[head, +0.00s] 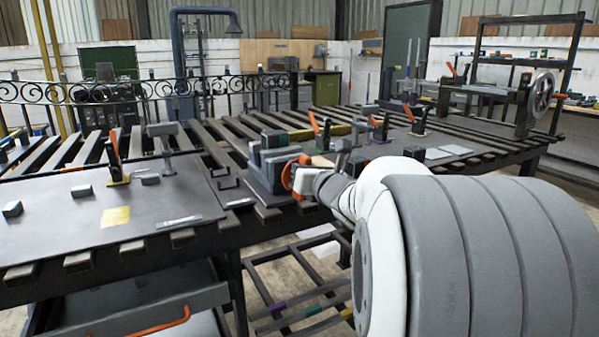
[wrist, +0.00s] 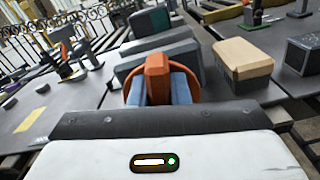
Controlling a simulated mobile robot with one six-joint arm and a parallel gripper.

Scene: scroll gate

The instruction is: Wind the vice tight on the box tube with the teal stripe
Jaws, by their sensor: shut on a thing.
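The grey vice (head: 264,170) sits near the front edge of the slatted bench in the head view. Its grey body (wrist: 125,68) also shows in the wrist view, behind an orange handwheel (wrist: 192,95). A dark piece with a teal face (wrist: 150,22) shows beyond the vice body; it looks like the striped box tube, but I cannot tell how tightly the jaws sit on it. My gripper (wrist: 158,88) has its blue-grey fingers on either side of the wheel's upright orange grip and is shut on it. In the head view the wheel (head: 291,174) is partly hidden by my wrist.
A tan-topped block (wrist: 243,58) and a dark box (wrist: 302,54) stand right of the wheel. A flat plate (head: 60,215) with small blocks and clamps lies left on the bench. Several striped bars lie on the lower rack (head: 270,290). Upright clamps stand behind.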

